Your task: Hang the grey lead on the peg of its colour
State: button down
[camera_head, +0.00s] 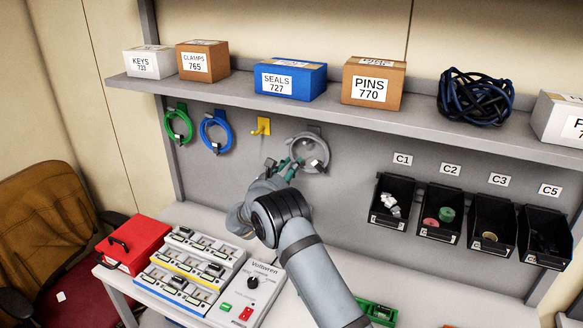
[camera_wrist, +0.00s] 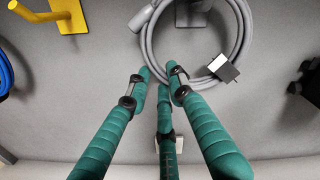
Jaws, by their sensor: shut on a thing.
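The grey lead (camera_head: 326,150) is a coiled loop against the back panel, at a grey peg (camera_head: 314,130), right of the yellow peg. It also shows in the wrist view (camera_wrist: 243,30), upright, with its dark-and-white plug (camera_wrist: 222,67) at the lower right. My gripper (camera_head: 296,160), with teal fingers, is at the coil's lower left. In the wrist view my gripper (camera_wrist: 158,72) is shut on the coil's lower-left part. The grey peg's backing lies behind the top of the loop; I cannot tell whether the loop rests on the peg.
The yellow peg (camera_head: 262,126) is empty. Green (camera_head: 178,125) and blue (camera_head: 216,131) leads hang further left. A shelf (camera_head: 245,98) with boxes runs above. Black bins (camera_head: 393,200) are at right. A red case (camera_head: 134,244) and a Voltwren unit (camera_head: 246,293) stand on the bench below.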

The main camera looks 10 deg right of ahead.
dwell(0.4)
jog(key=c, duration=1.5)
grip_release()
jog(key=shift+o, duration=0.2)
jog(key=shift+f, duration=0.1)
jog(key=v, duration=1.2)
jog(key=shift+d, duration=0.1)
